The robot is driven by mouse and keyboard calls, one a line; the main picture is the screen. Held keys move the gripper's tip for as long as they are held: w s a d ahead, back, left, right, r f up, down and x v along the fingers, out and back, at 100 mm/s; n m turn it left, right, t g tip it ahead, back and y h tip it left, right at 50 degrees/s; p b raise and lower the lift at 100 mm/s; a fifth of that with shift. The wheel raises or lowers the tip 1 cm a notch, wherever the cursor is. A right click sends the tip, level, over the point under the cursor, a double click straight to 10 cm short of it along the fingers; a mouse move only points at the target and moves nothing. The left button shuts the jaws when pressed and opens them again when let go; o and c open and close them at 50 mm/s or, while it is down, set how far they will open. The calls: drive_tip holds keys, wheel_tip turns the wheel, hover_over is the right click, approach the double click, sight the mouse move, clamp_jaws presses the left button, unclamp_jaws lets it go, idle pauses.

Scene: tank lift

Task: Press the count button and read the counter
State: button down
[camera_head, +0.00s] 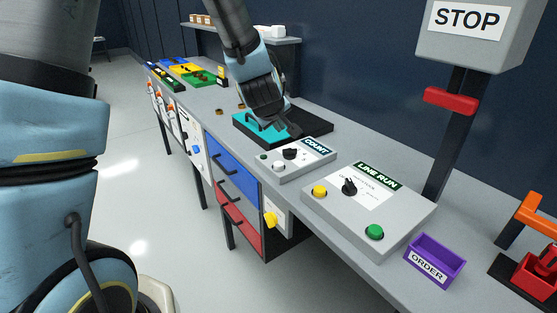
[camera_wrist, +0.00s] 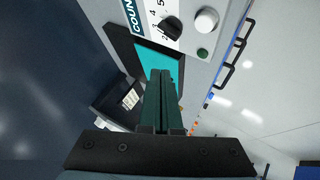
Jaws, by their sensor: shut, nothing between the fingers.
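The count box (camera_head: 318,153) is a light grey panel on the bench, labelled COUNT. It carries a white round button (camera_head: 279,166), a small green round part (camera_head: 263,157) and a black knob (camera_head: 290,154). In the wrist view the white button (camera_wrist: 206,20), green part (camera_wrist: 202,53) and numbered black knob (camera_wrist: 170,30) show near the top. My gripper (camera_head: 286,125) is shut and empty, just behind the box and apart from the white button. Its fingers (camera_wrist: 161,74) point toward the box in the wrist view. I can make out no counter reading.
A teal piece (camera_head: 262,131) in a dark frame lies under and behind my gripper. The LINE RUN panel (camera_head: 370,207) stands to the right, with a purple ORDER bin (camera_head: 434,261) beyond. A STOP post (camera_head: 450,130) rises behind. Blue and red drawers (camera_head: 232,172) are below.

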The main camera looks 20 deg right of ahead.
sight(279, 166)
drive_tip(key=shift+f, duration=0.1)
wheel_tip(279, 166, down, 9)
drive_tip(key=b, duration=0.7)
drive_tip(key=shift+b, duration=0.3)
idle(1.7)
drive_tip(key=shift+f+b, duration=0.25)
drive_tip(key=shift+b, duration=0.15)
drive_tip(key=shift+f+b, duration=0.45)
drive_tip(key=shift+f, duration=0.1)
idle(0.6)
drive_tip(key=shift+r, duration=0.15)
drive_tip(key=shift+r+p, duration=0.7)
drive_tip(key=shift+r, duration=0.1)
drive_tip(key=shift+r+p, duration=2.05)
drive_tip(key=shift+r, duration=0.45)
